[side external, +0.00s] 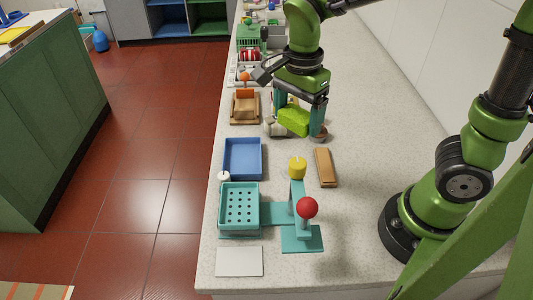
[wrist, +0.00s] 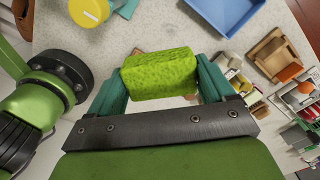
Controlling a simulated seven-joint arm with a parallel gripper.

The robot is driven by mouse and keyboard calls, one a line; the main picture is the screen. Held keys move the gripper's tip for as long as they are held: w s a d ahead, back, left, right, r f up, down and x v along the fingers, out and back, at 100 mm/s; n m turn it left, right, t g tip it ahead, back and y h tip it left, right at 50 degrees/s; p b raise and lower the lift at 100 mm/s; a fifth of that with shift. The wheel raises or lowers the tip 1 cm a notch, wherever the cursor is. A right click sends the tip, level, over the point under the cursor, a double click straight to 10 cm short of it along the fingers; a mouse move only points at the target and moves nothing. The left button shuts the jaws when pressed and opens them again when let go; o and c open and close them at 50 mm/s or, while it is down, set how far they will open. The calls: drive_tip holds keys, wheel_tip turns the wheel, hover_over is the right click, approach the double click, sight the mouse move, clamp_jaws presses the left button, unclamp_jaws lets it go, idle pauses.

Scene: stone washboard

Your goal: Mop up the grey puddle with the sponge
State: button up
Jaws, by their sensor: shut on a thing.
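My gripper (side external: 297,118) is shut on the lime-green sponge (side external: 293,121) and holds it above the counter (side external: 375,190). In the wrist view the sponge (wrist: 160,73) spans the gap between the two teal fingers of my gripper (wrist: 161,78). The sponge looks level, with its underside apart from the counter surface. I cannot make out a grey puddle in either view. Part of the counter behind and below my gripper is hidden.
A blue tray (side external: 243,158), a teal perforated basket (side external: 239,206), a teal stand with a red ball (side external: 307,208), a brown block (side external: 325,168) and a white flat plate (side external: 239,261) lie nearer the camera. A wooden holder (side external: 244,106) stands left of my gripper.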

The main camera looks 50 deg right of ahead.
wheel_tip(320, 180, down, 16)
drive_tip(key=shift+f, duration=0.15)
drive_tip(key=shift+w+d+f, duration=0.25)
drive_tip(key=shift+w+f, duration=0.05)
drive_tip(key=shift+f, duration=0.3)
drive_tip(key=shift+w+d+r, duration=0.15)
drive_tip(key=shift+w+d, duration=1.5)
drive_tip(key=shift+d, duration=0.05)
drive_tip(key=shift+w+d+r, duration=0.15)
drive_tip(key=shift+w+d, duration=1.5)
drive_tip(key=shift+s+a+r, duration=0.2)
drive_tip(key=shift+s+a, duration=3.5)
drive_tip(key=shift+w+d, duration=0.15)
drive_tip(key=shift+w, duration=0.25)
drive_tip(key=shift+w+d+r, duration=0.15)
drive_tip(key=shift+w+d, duration=3.2)
drive_tip(key=shift+d, duration=0.05)
drive_tip(key=shift+s+a, duration=3.45)
drive_tip(key=shift+a, duration=0.05)
drive_tip(key=shift+s+a+r, duration=0.1)
drive_tip(key=shift+a+r, duration=0.05)
drive_tip(key=shift+r, duration=0.05)
drive_tip(key=shift+f, duration=0.15)
wheel_tip(320, 180, up, 6)
drive_tip(key=shift+r, duration=0.25)
drive_tip(key=shift+s+d+f, duration=0.1)
drive_tip(key=shift+d, duration=0.1)
